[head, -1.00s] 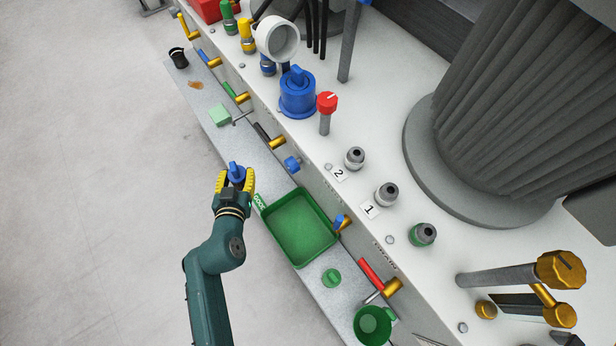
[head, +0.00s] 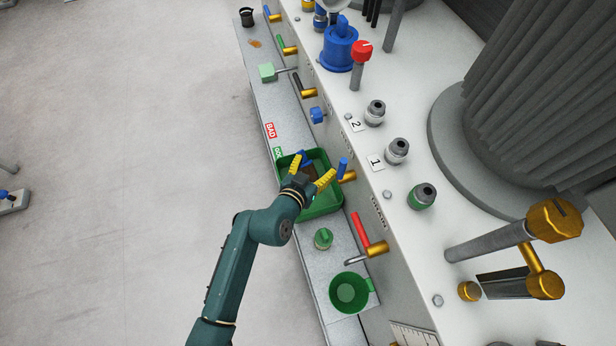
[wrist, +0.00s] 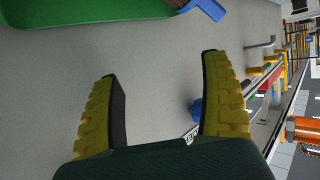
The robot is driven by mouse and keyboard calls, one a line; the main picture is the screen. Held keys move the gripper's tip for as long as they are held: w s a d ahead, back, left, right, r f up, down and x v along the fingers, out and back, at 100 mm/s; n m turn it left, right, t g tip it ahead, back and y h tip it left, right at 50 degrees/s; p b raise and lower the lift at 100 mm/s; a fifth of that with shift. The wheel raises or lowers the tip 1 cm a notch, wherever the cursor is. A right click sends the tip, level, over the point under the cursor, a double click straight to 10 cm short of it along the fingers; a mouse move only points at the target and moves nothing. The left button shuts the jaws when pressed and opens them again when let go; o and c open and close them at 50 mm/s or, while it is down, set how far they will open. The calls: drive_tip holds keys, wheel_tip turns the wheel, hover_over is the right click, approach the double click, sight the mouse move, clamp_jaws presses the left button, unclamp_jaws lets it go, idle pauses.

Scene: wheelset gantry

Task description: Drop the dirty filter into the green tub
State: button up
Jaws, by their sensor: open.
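The green tub (head: 325,208) is a square tray on the grey ledge, in the middle of the head view. My gripper (head: 310,173) is over its far part, with the yellow fingers spread apart. A brownish piece with a blue handle (head: 302,156), seemingly the dirty filter, shows at the tub's far end, partly hidden by my fingers. In the wrist view nothing is between the fingers (wrist: 160,68). The tub (wrist: 90,12) is at the top left there, with a blue handle (wrist: 207,8) at its rim. I cannot tell whether the filter rests fully inside.
A round green cup (head: 350,292) and a green cap (head: 323,238) stand on the ledge nearer me. Valve handles, one red (head: 361,230), stick out beside the ledge. A red label (head: 270,130) lies beyond the tub.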

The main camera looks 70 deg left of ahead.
drive_tip(key=v, duration=1.2)
drive_tip(key=shift+w+r, duration=0.1)
